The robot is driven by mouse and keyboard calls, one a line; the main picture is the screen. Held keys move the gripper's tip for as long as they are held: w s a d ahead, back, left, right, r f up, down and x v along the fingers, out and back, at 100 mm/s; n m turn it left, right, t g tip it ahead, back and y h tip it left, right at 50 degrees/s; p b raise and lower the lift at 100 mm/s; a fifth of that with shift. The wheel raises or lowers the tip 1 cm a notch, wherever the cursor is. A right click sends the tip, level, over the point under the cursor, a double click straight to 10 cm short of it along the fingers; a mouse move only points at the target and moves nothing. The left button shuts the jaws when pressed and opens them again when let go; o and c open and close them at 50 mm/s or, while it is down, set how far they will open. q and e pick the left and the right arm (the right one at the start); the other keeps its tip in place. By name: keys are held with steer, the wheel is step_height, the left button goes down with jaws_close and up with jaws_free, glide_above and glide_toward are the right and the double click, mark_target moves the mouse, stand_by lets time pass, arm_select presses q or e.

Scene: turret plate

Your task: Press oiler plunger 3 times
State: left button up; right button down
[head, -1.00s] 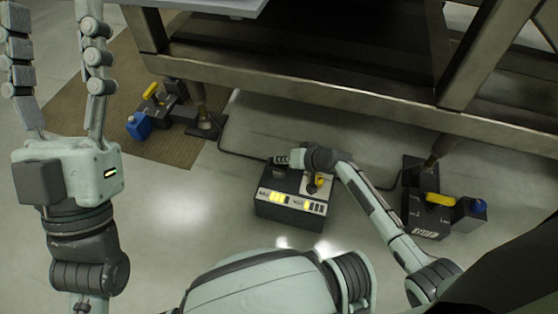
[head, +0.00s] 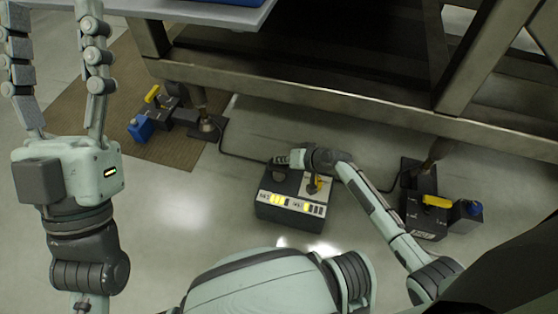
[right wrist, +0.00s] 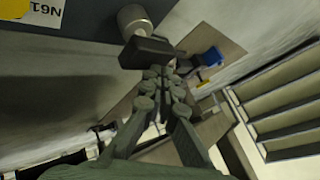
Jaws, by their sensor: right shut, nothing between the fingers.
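A dark box with a light label panel and yellow marks (head: 290,204), which I take for the oiler, stands on the floor in the middle of the head view. My right gripper (head: 282,159) is shut and empty at its far left top edge. In the right wrist view a silver post (right wrist: 133,20) with a dark block-shaped head (right wrist: 147,52), seemingly the plunger, is right by the closed fingertips (right wrist: 160,74). I cannot tell if they touch. My left gripper (head: 55,70) is open and empty, raised at the left.
A metal bench frame (head: 330,100) spans the back. Dark floor units with yellow levers stand by its legs at left (head: 170,108) and right (head: 428,212). A cable (head: 235,155) runs along the floor. A brown mat (head: 95,110) lies at the left.

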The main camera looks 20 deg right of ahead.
mark_target(281, 165)
steer(key=shift+r, duration=0.4)
steer(key=shift+r+p, duration=0.1)
steer(key=shift+p, duration=0.2)
step_height(281, 165, up, 5)
steer(key=p, duration=0.4)
steer(key=shift+p, duration=0.4)
stand_by(1.2)
